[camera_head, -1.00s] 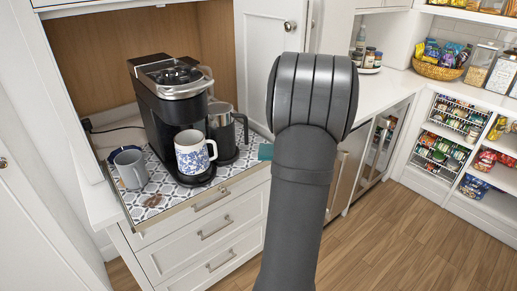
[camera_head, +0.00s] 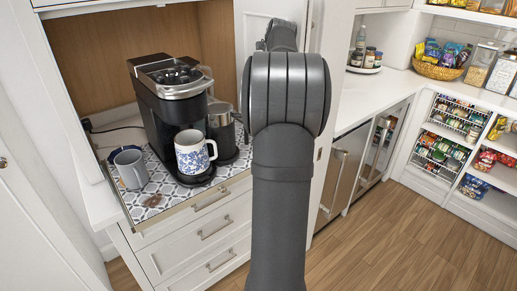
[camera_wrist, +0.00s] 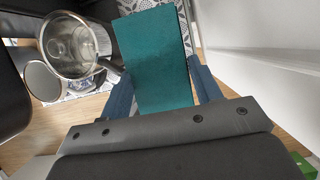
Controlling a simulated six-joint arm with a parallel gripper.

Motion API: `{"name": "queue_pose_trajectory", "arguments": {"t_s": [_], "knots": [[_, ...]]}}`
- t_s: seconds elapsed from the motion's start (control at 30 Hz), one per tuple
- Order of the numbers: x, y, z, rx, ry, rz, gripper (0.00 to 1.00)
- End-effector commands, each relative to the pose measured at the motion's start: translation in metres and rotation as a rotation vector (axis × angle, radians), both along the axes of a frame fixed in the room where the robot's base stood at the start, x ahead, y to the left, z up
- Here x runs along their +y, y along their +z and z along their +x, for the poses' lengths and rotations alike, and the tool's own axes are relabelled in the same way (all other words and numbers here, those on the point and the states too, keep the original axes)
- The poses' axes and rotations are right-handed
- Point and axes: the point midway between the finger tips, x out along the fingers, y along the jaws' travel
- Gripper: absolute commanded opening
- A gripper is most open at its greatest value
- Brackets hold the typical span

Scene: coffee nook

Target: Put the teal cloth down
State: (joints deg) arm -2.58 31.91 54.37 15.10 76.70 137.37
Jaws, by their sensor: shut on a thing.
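The teal cloth (camera_wrist: 155,60) is a flat, folded rectangle in the wrist view. My gripper (camera_wrist: 158,85) is shut on it, with one blue finger on each side. The cloth extends away from the jaws, above or over the patterned mat; I cannot tell whether it touches anything below. In the head view my arm hides both the gripper and the cloth. The patterned mat (camera_head: 153,211) lies on the pull-out shelf, and a piece of it also shows in the wrist view (camera_wrist: 188,24).
A black coffee maker (camera_head: 172,105) stands on the mat, with a blue-and-white mug (camera_head: 191,158) on it and a grey mug (camera_head: 131,169) to its left. A metal jug (camera_head: 222,128) stands right of it and close left of the cloth in the wrist view (camera_wrist: 75,47). A white door (camera_wrist: 265,40) is at right.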

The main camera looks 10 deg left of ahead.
Motion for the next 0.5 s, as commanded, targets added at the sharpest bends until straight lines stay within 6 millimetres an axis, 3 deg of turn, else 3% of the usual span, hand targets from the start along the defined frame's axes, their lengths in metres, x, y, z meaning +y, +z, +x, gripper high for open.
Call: {"name": "queue_pose_trajectory", "arguments": {"t_s": [0.1, 0.27, 0.5], "knots": [[0.003, -0.010, 0.013, 0.000, 0.014, 0.000, 0.40], [0.004, -0.024, 0.018, 0.001, 0.022, 0.000, 0.40], [0.003, -0.085, 0.018, 0.005, 0.021, 0.000, 0.40]]}}
